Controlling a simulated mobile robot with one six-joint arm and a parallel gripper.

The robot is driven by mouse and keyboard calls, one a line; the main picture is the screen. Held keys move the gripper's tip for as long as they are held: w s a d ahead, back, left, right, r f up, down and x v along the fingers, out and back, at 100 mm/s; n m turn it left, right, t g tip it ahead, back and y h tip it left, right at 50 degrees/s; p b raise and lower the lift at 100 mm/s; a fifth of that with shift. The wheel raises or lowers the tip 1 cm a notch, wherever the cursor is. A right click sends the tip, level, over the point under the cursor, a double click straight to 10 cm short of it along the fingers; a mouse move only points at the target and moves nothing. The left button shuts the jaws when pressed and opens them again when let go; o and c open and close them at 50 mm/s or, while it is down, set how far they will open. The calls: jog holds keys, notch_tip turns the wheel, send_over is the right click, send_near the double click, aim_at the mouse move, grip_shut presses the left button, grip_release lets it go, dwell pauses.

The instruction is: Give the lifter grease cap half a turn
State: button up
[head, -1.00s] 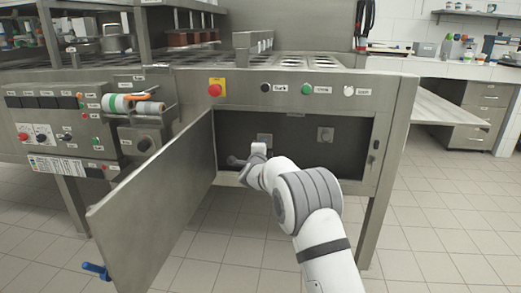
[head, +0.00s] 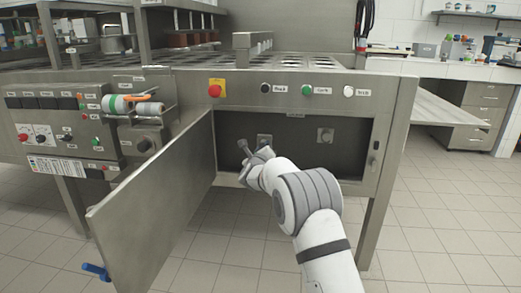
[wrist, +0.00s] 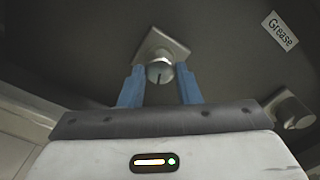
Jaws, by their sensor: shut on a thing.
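A round metal cap (wrist: 160,72) with a dark line on its face sits on a square metal plate (wrist: 158,45) inside the open cabinet. The line runs roughly up and down in the wrist view. My gripper (wrist: 160,75) is shut on this cap, with one blue finger at either side. In the head view my gripper (head: 258,160) reaches the left of two fittings; its plate (head: 264,139) shows just above, and the cap is hidden. No label naming the lifter is readable.
A second cap (wrist: 290,111) is at the right in the wrist view; its fitting (head: 325,135) shows in the head view. A "Grease" label (wrist: 281,33) is on the back wall. The cabinet door (head: 155,205) stands open at the left. A red button (head: 215,91) is above the opening.

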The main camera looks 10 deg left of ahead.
jog(key=shift+f+m, duration=0.15)
jog(key=shift+m, duration=0.85)
jog(key=shift+f+m, duration=0.15)
jog(key=shift+m, duration=0.85)
jog(key=o, duration=1)
jog(key=shift+r, duration=0.2)
jog(key=shift+s+a+p, duration=0.15)
jog(key=shift+s+p, duration=0.75)
jog(key=shift+s, duration=3.05)
